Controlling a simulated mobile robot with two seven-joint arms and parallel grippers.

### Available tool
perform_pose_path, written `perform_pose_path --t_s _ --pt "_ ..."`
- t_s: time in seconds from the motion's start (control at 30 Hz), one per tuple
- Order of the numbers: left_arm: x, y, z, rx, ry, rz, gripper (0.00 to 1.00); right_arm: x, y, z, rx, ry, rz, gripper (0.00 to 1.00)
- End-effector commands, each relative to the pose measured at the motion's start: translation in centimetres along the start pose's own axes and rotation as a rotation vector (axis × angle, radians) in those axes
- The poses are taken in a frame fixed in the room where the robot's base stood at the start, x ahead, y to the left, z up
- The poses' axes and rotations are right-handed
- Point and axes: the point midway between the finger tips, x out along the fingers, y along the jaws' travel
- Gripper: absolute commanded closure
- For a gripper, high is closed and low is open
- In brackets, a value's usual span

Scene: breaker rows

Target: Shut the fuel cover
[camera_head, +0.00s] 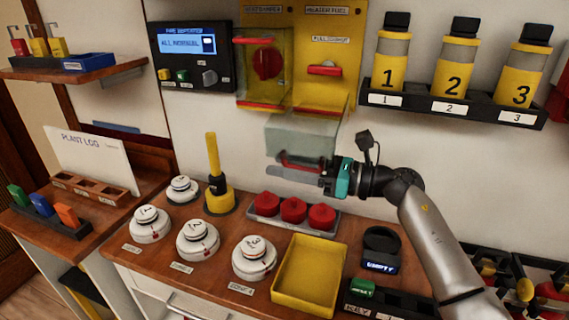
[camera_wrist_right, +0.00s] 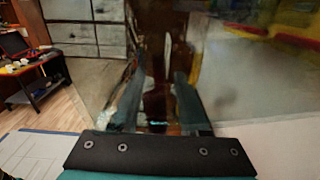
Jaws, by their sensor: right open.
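The yellow fuel panel (camera_head: 345,55) is on the wall, with a red pull handle (camera_head: 323,70) on its face. Its clear cover (camera_head: 300,135) hangs open below the panel, tilted out toward me, with a red bar handle (camera_head: 305,162) along its lower edge. My right gripper (camera_head: 290,172) is open, its fingers at the cover's red handle from the right. In the right wrist view, the fingers (camera_wrist_right: 160,100) are apart with a dark reddish shape between them; I cannot tell whether they touch it. My left gripper is out of view.
Beside the fuel panel, another clear cover (camera_head: 262,75) is over a red knob. Below are a tray of red caps (camera_head: 267,204), a yellow bin (camera_head: 278,288) and a yellow-handled tool (camera_head: 213,160). Numbered yellow bottles (camera_head: 455,62) stand on a wall shelf at right.

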Motion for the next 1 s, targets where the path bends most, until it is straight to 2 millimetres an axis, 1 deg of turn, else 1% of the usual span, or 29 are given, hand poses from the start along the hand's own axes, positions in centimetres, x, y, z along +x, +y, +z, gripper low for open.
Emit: perform_pose_path --t_s 0.1,0.3,0.37,0.7,1.0 --pt "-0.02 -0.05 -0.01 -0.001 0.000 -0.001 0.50 0.32 0.00 0.02 0.000 0.000 0.000 0.55" --pt "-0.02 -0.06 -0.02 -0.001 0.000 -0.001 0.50 0.31 0.01 -0.01 0.000 0.000 0.000 0.55" --pt "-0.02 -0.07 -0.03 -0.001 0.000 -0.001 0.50 0.31 0.01 -0.01 0.000 0.000 0.000 0.61" --pt "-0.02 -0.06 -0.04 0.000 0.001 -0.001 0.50 0.27 0.00 -0.02 0.000 0.000 0.000 0.99" --pt "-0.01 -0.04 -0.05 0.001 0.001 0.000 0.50 0.24 -0.04 -0.01 0.000 0.000 -0.001 1.00"
